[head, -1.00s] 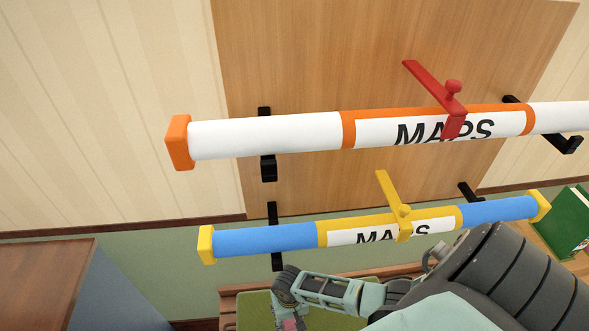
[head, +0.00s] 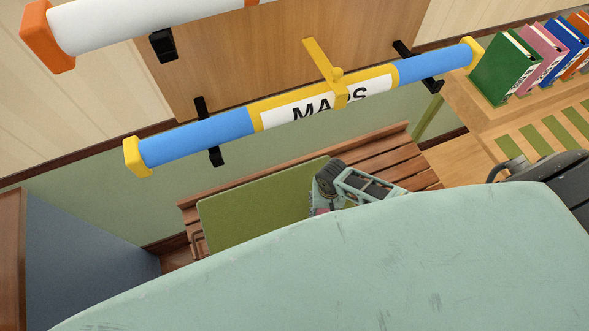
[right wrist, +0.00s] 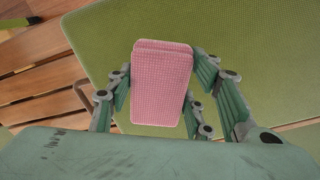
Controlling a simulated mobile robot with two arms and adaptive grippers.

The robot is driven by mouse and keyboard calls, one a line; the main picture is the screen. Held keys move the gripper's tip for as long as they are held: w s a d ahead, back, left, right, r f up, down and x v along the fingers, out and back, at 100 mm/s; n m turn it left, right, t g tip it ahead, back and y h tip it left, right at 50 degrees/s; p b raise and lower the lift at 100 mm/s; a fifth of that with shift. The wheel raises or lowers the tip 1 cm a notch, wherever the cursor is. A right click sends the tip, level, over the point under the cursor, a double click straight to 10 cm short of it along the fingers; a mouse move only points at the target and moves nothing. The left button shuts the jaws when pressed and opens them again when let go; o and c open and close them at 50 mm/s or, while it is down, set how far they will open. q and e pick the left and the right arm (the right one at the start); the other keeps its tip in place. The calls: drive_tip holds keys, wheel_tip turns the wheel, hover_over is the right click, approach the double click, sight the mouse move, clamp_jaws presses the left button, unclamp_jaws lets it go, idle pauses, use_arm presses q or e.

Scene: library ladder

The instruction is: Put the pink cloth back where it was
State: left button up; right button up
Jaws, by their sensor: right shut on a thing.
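The pink cloth (right wrist: 161,88) is a folded, checked pad in the middle of the right wrist view, between the two fingers of my right gripper (right wrist: 160,95). The gripper is shut on it. In the head view my right gripper (head: 322,206) is at the right edge of a green board (head: 255,205), with only a sliver of pink showing at its tip. The board lies on a slatted wooden bench (head: 392,163). I cannot tell whether the cloth touches the board. My left gripper is not in view.
A blue map tube (head: 205,137) with yellow ends hangs on black brackets above the bench, below a white tube (head: 130,18). Several books, a green one (head: 504,68) first, stand on a wooden surface at right. A blue-grey cabinet side (head: 75,255) is at left.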

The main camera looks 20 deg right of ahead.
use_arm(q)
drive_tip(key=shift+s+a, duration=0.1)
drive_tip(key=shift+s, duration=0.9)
